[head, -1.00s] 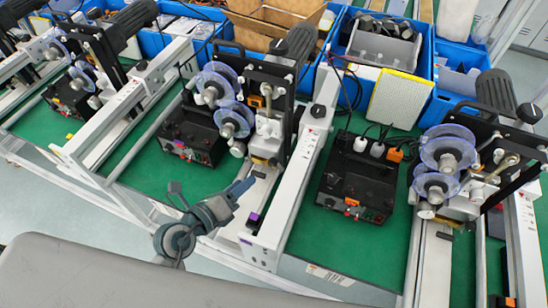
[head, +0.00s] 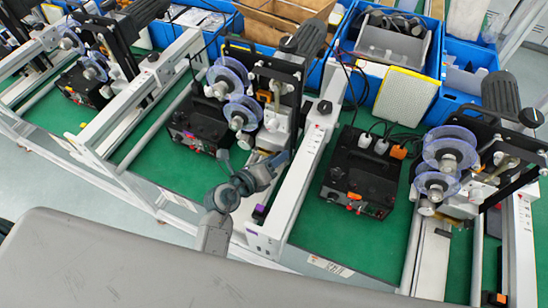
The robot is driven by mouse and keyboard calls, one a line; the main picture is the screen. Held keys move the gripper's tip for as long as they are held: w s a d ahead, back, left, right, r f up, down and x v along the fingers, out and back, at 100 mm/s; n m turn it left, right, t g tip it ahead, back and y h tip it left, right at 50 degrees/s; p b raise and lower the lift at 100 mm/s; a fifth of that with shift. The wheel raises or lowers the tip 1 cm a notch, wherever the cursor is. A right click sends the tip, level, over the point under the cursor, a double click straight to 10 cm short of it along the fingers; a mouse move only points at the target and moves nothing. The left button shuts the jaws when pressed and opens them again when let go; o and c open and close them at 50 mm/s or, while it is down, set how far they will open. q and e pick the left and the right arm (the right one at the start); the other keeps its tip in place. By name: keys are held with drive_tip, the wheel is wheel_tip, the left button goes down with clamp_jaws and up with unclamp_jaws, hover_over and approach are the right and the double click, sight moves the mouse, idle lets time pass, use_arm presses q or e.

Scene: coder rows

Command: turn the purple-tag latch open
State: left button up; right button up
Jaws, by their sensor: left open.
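A small purple tag (head: 259,212) sits on the front end of a white rail at the middle coder machine (head: 272,98). My left gripper (head: 280,158) reaches in from below, up and to the right over the lower part of that machine, just behind the purple tag. It is open. The latch itself cannot be made out; my gripper and wrist cover the area below the machine's rollers. Whether the fingers touch anything cannot be told. My right gripper is not in view.
A black control box (head: 208,125) stands left of my gripper and another control box (head: 358,178) stands right, past the white rail (head: 300,178). A second coder (head: 450,165) is at the right. Blue bins (head: 462,90) line the back. Green bench top (head: 330,235) is free at the front.

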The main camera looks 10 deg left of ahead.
use_arm(q)
clamp_jaws()
drive_tip(key=shift+n+h+p, duration=0.4)
drive_tip(key=shift+n, duration=0.3)
drive_tip(key=shift+a+f+n+t+h, duration=0.15)
drive_tip(key=shift+n+t+h, duration=0.25)
drive_tip(key=shift+n, duration=0.6)
drive_tip(key=n+t+h, duration=0.1)
drive_tip(key=n, duration=0.2)
drive_tip(key=shift+f, duration=0.2)
drive_tip(key=shift+n+t+h, duration=0.3)
drive_tip(key=shift+n+t, duration=0.1)
drive_tip(key=shift+n, duration=0.8)
